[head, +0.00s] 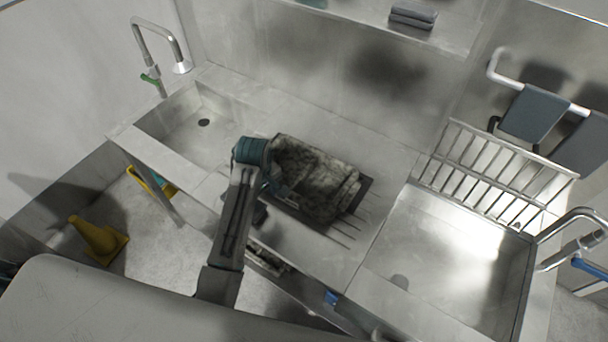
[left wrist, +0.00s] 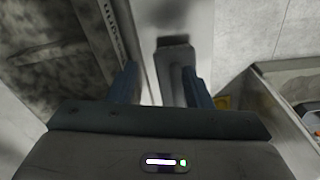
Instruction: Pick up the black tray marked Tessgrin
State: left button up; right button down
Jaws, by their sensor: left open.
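A black tray (head: 364,192) with a mottled grey, dirty-looking inside lies on the steel counter between two sinks. The tray also shows at the upper left of the left wrist view (left wrist: 58,72). My left gripper (head: 280,192) is at the tray's left side in the head view, partly hiding it. My right gripper is not in view.
A sink (head: 204,122) with a tap is at the left, and a larger sink (head: 450,255) with a wire rack (head: 490,170) is at the right. A shelf with folded grey cloths (head: 412,17) hangs above. A yellow cone (head: 98,238) stands on the floor.

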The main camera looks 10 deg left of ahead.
pick_arm(q)
jog(key=w+d+r+n, duration=0.3)
jog(key=w+r, duration=0.3)
jog(key=w, duration=0.1)
jog(key=shift+g, duration=0.4)
jog(key=f, duration=0.1)
jog(key=f+p, duration=0.1)
jog(key=f, duration=0.3)
jog(key=shift+s+p, duration=0.3)
jog(key=shift+p, duration=0.1)
jog(key=shift+a+f+p, duration=0.1)
jog(key=shift+f+p, duration=0.35)
jog(key=shift+p, duration=0.05)
notch_tip(320, 180, down, 4)
jog(key=shift+r+p, duration=0.25)
jog(key=shift+p, duration=0.6)
jog(key=shift+w+f, duration=0.1)
jog(key=shift+f, duration=0.4)
grip_shut()
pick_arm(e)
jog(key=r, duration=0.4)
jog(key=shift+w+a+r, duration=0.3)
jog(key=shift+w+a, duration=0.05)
